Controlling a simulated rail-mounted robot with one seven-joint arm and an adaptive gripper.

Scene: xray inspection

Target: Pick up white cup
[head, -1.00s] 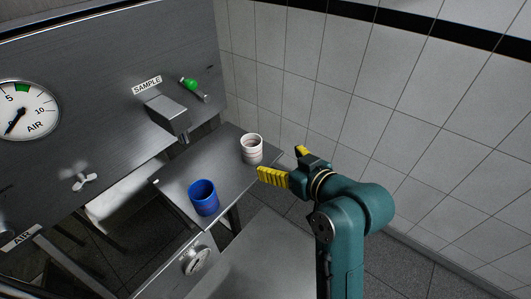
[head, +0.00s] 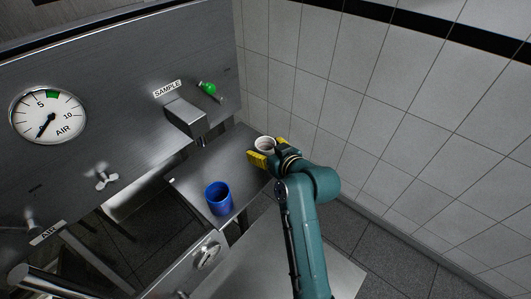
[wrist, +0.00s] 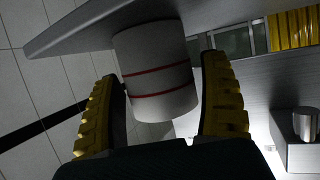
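The white cup (head: 265,143) stands upright at the far end of the metal shelf (head: 207,168); its lower part is hidden by my gripper. In the wrist view the cup (wrist: 155,62) shows two red bands and lies between the tips of my two yellow fingers. My gripper (head: 270,151) is open, with one finger on each side of the cup. In the wrist view (wrist: 161,70) a narrow gap shows by the right finger; I cannot tell whether either finger touches the cup.
A blue cup (head: 219,198) stands on the near part of the same shelf. A metal box (head: 186,117) under the SAMPLE label and a green-tipped lever (head: 208,88) stick out of the panel to the left. The tiled wall (head: 400,110) is to the right.

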